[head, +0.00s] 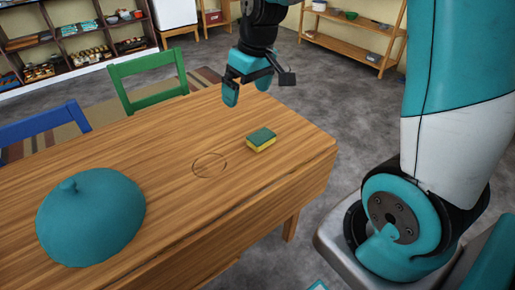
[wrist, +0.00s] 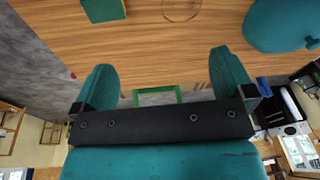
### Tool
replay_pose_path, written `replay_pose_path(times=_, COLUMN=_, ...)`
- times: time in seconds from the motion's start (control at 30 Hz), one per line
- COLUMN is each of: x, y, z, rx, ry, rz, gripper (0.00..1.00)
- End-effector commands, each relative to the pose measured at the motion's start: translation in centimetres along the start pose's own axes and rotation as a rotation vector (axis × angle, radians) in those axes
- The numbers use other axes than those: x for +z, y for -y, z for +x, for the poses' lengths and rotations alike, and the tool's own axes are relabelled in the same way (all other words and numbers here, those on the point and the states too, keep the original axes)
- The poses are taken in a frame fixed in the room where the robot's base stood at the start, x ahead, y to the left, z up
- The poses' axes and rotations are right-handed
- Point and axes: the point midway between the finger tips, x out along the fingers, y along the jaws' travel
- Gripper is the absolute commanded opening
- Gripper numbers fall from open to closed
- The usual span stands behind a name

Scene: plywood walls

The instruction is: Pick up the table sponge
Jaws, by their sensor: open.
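The sponge (head: 261,139), green on top and yellow below, lies flat on the wooden table (head: 200,220) near its right end. It also shows at the top left of the wrist view (wrist: 103,9), partly cut off by the frame's edge. My gripper (head: 250,90) is in the air above the table's far edge, behind the sponge and apart from it. In the wrist view its two teal fingers (wrist: 160,72) are spread wide with nothing between them.
A teal domed lid or hat (head: 90,218) lies on the table's left part. A thin dark ring mark (head: 210,165) is left of the sponge. A green chair (head: 149,80) and a blue chair (head: 45,125) stand along the far side. Shelves (head: 355,38) line the walls.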

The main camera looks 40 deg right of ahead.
Motion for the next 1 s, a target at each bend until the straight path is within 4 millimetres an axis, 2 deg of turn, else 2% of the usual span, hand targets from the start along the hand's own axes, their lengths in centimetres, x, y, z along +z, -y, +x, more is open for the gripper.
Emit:
replay_pose_path(times=0.03, x=-0.4, y=-3.2, z=2.5, rx=0.029, ry=0.010, rz=0.043, gripper=1.00)
replay_pose_path(times=0.1, x=-0.9, y=-6.6, z=4.1, rx=0.066, ry=0.015, rz=0.080, gripper=1.00)
replay_pose_path(times=0.23, x=-1.0, y=-10.1, z=6.0, rx=0.104, ry=0.025, rz=0.116, gripper=1.00)
replay_pose_path(times=0.37, x=-0.9, y=-10.9, z=7.8, rx=0.112, ry=0.029, rz=0.122, gripper=1.00)
replay_pose_path(times=0.7, x=-0.7, y=-11.6, z=15.3, rx=0.110, ry=0.030, rz=0.120, gripper=1.00)
replay_pose_path(times=0.8, x=-0.7, y=-11.8, z=16.8, rx=0.111, ry=0.028, rz=0.120, gripper=1.00)
replay_pose_path(times=1.0, x=-0.7, y=-11.9, z=18.2, rx=0.111, ry=0.026, rz=0.120, gripper=1.00)
